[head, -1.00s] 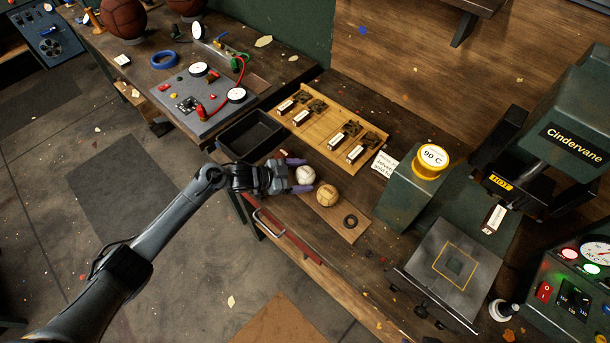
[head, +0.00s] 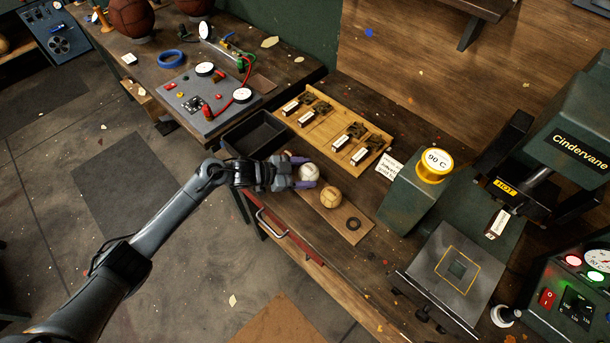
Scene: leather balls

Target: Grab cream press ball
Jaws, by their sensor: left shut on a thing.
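A cream-white ball (head: 309,172) sits at the left end of a brown board on the workbench. My left gripper (head: 303,172) comes in from the left with its purple-tipped fingers on either side of this ball, shut on it. The ball appears still at board level. A tan ball (head: 330,196) lies just to the right on the same board, apart from the fingers. My right gripper does not show.
A dark ring (head: 353,224) lies on the board (head: 348,233). Behind are a black tray (head: 255,135) and a wooden rack (head: 371,158) with several labelled stamps.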

